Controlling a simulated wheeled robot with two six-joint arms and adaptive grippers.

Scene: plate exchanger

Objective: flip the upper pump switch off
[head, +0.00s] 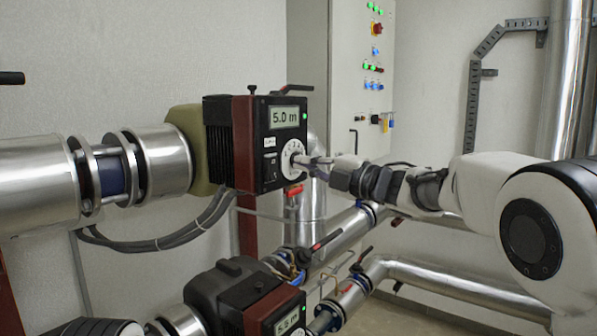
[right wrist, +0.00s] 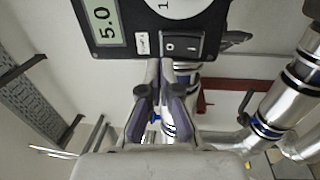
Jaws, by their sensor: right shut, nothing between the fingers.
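The upper pump (head: 250,140) has a black front panel with a lit display (head: 285,117) reading 5.0 m and a green light. Its rocker switch (head: 271,172) sits low on the panel, beside a white round dial (head: 292,158). In the right wrist view the black switch (right wrist: 183,45) shows O and I marks; I cannot tell which side is pressed in. My right gripper (head: 316,161) is shut and empty, in front of the panel by the dial. In the right wrist view the fingertips (right wrist: 161,68) are near the panel's edge by the switch; contact is unclear. My left gripper is not in view.
A lower pump (head: 240,300) with its own display stands below. Metal pipes with red-handled valves (head: 326,240) run behind and below my right arm. A control cabinet (head: 350,80) with lit buttons stands behind. Grey cables (head: 170,240) hang under the upper pump.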

